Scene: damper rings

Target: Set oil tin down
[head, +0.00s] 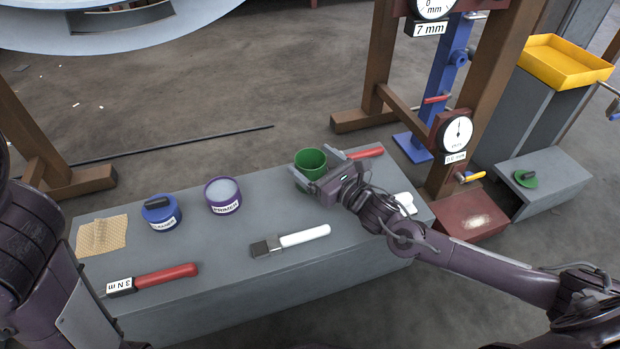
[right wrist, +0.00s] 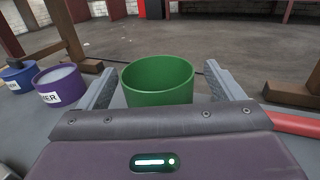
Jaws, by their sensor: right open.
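A green open-topped tin (head: 309,160), likely the oil tin, stands upright on the grey bench (head: 220,270) towards its back right. In the right wrist view the green tin (right wrist: 158,82) sits between the two fingers of my right gripper (right wrist: 165,88). The fingers are apart, with a gap visible on each side of the tin. In the head view my right gripper (head: 318,168) is at the tin, its palm on the near right side. The tin's lower part is hidden by the gripper. My left arm shows at the left edge, but its gripper is out of view.
On the bench are a purple PRIMER tin (head: 223,194), a blue tin (head: 160,212), a brush (head: 290,240), a red-handled 3 N m tool (head: 152,278) and a tan mat (head: 103,237). A red handle (head: 365,153) lies behind the gripper. Wooden posts and a gauge (head: 455,133) stand at the right.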

